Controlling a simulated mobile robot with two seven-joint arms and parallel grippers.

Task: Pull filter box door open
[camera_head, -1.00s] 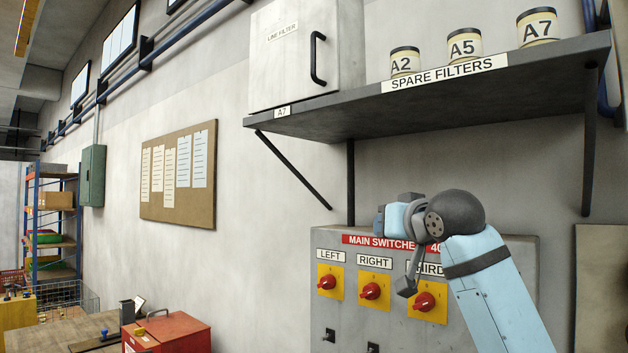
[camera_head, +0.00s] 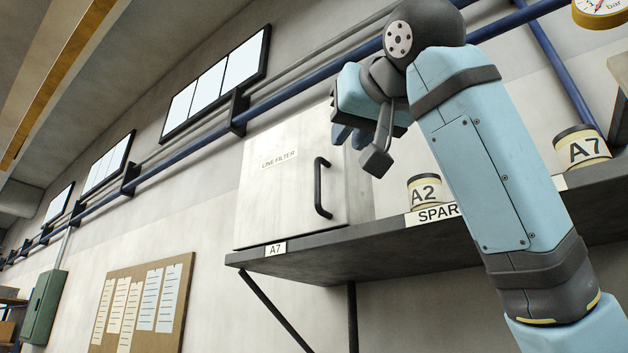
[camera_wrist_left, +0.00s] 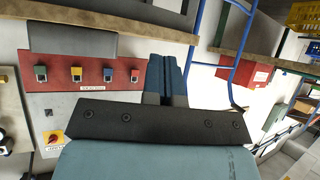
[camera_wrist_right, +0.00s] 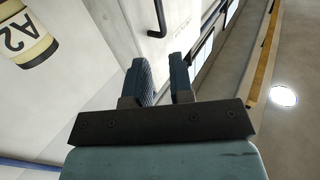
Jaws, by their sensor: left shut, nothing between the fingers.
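The white filter box (camera_head: 262,205), labelled LINE FILTER, stands on the shelf with its door shut. Its black vertical bar handle (camera_head: 318,188) is on the door's right side. My right gripper (camera_head: 348,138) is raised in front of the box's upper right, above the handle and apart from it. In the right wrist view its fingers (camera_wrist_right: 163,82) are parted and empty, with the handle (camera_wrist_right: 160,18) beyond them. My left gripper is outside the head view. In the left wrist view its fingers (camera_wrist_left: 170,78) are together, facing a red panel of switches.
The dark shelf (camera_head: 385,255) carries spare filter cans A2 (camera_head: 424,190) and A7 (camera_head: 580,148) right of the box; my right arm covers the space between them. A blue pipe (camera_head: 300,92) runs along the wall behind. A pressure gauge (camera_head: 600,8) is at top right.

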